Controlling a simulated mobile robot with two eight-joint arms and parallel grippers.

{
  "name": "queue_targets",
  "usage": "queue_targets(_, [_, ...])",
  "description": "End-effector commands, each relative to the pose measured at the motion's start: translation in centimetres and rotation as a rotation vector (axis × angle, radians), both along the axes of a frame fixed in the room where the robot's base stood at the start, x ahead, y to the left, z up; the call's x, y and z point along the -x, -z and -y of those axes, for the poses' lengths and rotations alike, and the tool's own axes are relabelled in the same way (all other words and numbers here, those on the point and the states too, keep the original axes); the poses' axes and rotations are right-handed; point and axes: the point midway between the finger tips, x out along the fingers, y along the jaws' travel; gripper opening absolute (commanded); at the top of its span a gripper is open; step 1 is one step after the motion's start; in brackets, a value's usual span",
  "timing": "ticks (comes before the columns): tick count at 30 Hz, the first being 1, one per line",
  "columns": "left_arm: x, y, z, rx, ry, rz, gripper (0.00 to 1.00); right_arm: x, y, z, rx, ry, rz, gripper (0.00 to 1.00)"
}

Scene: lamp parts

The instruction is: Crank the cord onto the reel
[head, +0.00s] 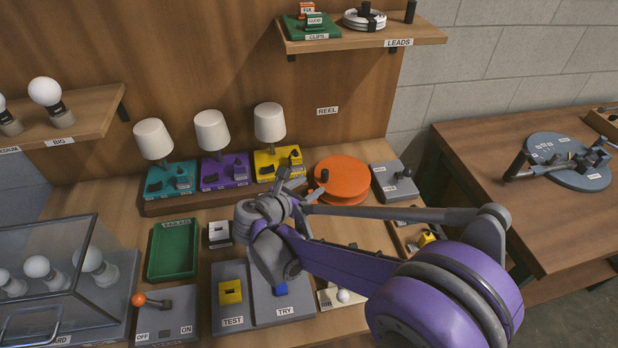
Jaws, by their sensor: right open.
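The orange reel (345,172) lies flat at the back of the table, below the REEL label on the wooden panel. A small dark crank knob (323,176) stands at its left side. I cannot make out a cord on the reel. My purple right arm reaches in from the lower right, across the space in front of the reel. My right gripper (300,187) is open, just left of the reel and near the knob. I cannot tell whether it touches the knob. My left gripper is not in view.
Three white-shaded lamps on teal, purple and yellow bases (278,163) stand left of the reel. A grey block (394,182) is close on its right. A green tray (173,250), switch panel and test blocks fill the front. A white coil (364,20) sits on the LEADS shelf.

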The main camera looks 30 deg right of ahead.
Motion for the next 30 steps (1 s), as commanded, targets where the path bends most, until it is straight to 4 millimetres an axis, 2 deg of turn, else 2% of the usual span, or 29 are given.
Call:
queue_targets(3, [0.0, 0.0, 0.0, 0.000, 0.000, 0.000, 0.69, -0.8, 0.0, 0.0, 0.056, -0.022, -0.029, 0.59])
queue_targets(7, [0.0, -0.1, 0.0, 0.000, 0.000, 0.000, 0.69, -1.5, 0.4, 1.0, 0.062, -0.023, -0.032, 0.59])
queue_targets(16, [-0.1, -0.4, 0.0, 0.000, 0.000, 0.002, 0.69, -4.2, 2.5, 5.6, 0.060, -0.021, -0.031, 0.59])
queue_targets(21, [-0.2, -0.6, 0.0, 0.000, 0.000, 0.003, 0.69, -5.3, 3.5, 7.4, 0.058, -0.022, -0.030, 0.59])
queue_targets(30, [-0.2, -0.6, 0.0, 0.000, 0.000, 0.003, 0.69, -5.9, 4.0, 8.3, 0.057, -0.024, -0.031, 0.59])
